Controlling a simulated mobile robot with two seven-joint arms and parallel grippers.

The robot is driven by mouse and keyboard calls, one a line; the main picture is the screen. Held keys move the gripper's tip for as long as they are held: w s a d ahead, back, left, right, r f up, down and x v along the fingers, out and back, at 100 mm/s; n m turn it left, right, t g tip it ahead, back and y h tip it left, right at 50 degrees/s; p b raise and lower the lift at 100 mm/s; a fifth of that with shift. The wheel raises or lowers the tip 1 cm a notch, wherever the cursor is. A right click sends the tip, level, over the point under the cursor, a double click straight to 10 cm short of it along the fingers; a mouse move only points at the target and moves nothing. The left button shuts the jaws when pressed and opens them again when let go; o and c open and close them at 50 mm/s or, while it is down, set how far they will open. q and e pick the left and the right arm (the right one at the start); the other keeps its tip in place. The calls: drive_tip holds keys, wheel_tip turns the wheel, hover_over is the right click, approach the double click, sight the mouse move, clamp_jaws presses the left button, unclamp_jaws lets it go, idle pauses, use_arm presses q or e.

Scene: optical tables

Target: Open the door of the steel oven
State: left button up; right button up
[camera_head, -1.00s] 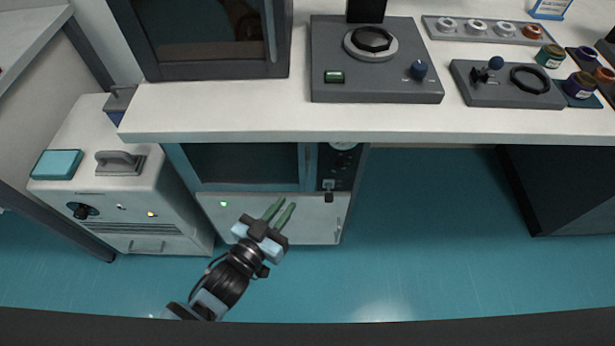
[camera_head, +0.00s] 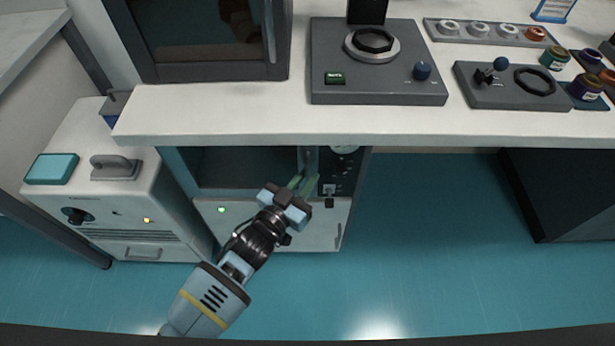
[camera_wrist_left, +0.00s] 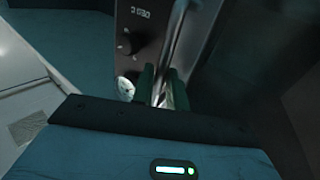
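The steel oven (camera_head: 240,168) is built in under the white table, with a dark door front and a vertical metal handle (camera_head: 308,160) at the door's right side. The door looks shut. My left gripper (camera_head: 302,182) is in front of the handle's lower part, its green fingers apart. In the left wrist view the handle (camera_wrist_left: 182,45) runs down between the two fingertips (camera_wrist_left: 161,88); whether they touch it cannot be told. The oven's dark control panel (camera_wrist_left: 132,22) with a knob and a round gauge is beside the handle. My right gripper is out of view.
The white tabletop (camera_head: 220,118) overhangs the oven and carries a dark-framed cabinet (camera_head: 210,72) and grey instrument units (camera_head: 375,85). A white floor unit (camera_head: 135,200) stands to the left. The teal floor (camera_head: 430,250) at right is clear.

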use_arm(q)
drive_tip(key=shift+w+d, duration=0.25)
drive_tip(key=shift+w, duration=0.1)
drive_tip(key=shift+c, duration=0.3)
clamp_jaws()
drive_tip(key=shift+s, duration=0.15)
